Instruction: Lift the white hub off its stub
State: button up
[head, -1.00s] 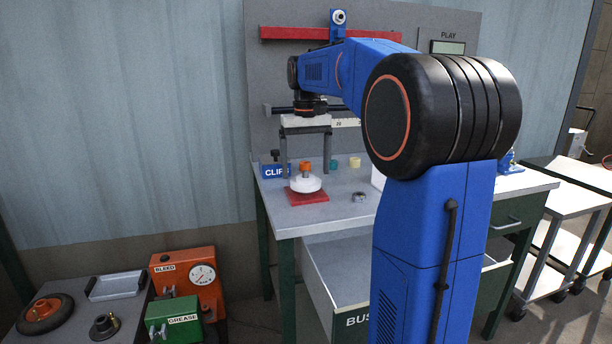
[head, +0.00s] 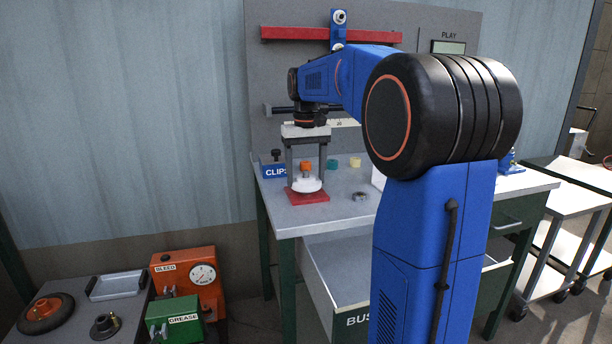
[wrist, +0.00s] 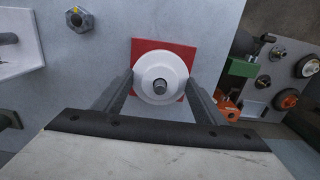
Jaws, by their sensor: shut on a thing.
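The white hub (head: 307,185) is a round disc above the red plate (head: 307,197) on the bench. In the wrist view the hub (wrist: 148,76) covers the middle of the red plate, and a dark stub end (wrist: 160,84) shows at its centre. An orange piece (head: 306,166) shows just above the hub in the head view. My gripper (head: 306,182) points down with a finger on each side of the hub, shut on its rim. I cannot tell whether the hub has risen on the stub.
A blue CLIPS box (head: 273,170) stands close at the left of my gripper. A small metal nut (head: 359,196) lies to the right, and teal and cream rings (head: 354,162) stand behind it. The front of the bench top is clear. An open drawer (head: 340,270) juts out below.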

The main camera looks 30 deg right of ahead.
jog(key=shift+r, duration=3)
